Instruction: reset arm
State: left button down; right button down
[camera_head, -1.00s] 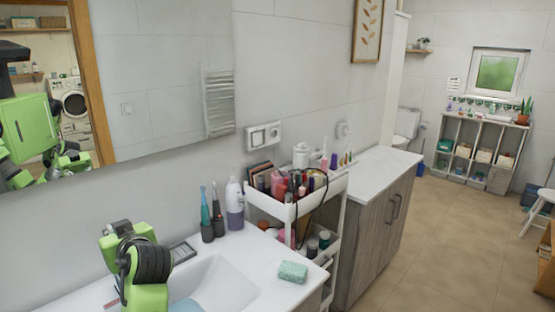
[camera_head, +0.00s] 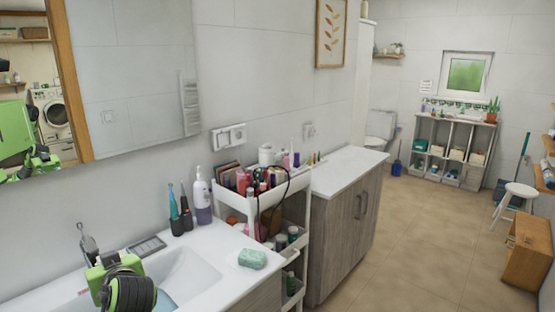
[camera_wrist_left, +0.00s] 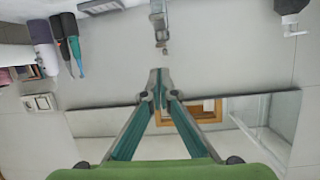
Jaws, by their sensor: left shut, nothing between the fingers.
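My left gripper (camera_wrist_left: 158,88) shows in the left wrist view with its two fingers together at the tips. Nothing is between them. They point toward the wall and mirror (camera_wrist_left: 250,125), which appear upside down there. In the head view my green and black left arm comes in at the bottom left, over the near side of the sink (camera_head: 190,277). The fingertips cannot be made out clearly there. My right gripper is not in view.
A grey faucet-like fitting (camera_head: 88,243) stands close to my left arm. Toothbrushes (camera_head: 181,208), a soap bottle (camera_head: 203,197) and a green sponge (camera_head: 252,259) are on the counter. A white cart (camera_head: 302,240) full of cosmetics stands beside it.

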pick_arm(q)
jog(key=s+d+f+m+g+h, duration=0.1)
jog(key=s+d+f+m+h, duration=0.1)
jog(key=s+d+f, duration=0.3)
jog(key=s+f+m+h, duration=0.1)
jog(key=s+f, duration=0.2)
jog(key=f, duration=0.4)
jog(key=s+d+f+m+g+h, duration=0.1)
jog(key=s+d+f+m+h, duration=0.1)
jog(key=s+d+f, duration=0.3)
jog(key=s+d+f+m+g+h, duration=0.2)
jog(key=s+d+f, duration=0.1)
jog(key=s, duration=0.4)
jog(key=s+d+f+m+g+h, duration=0.1)
jog(key=s+d+f, duration=0.3)
jog(key=s, duration=0.3)
jog(key=s+d+f+m+g+h, duration=0.2)
jog(key=s+d+f, duration=0.1)
jog(key=s, duration=0.5)
notch_tip(320, 180, down, 23)
jog(key=s+a+f+g, duration=0.1)
jog(key=s+f, duration=0.8)
jog(key=s+a+f+g, duration=0.1)
jog(key=s+a+f, duration=0.1)
jog(key=s+f, duration=0.7)
jog(key=shift+a+f+m+b, duration=0.25)
jog(key=shift+f+m+b, duration=0.15)
jog(key=shift+f, duration=0.2)
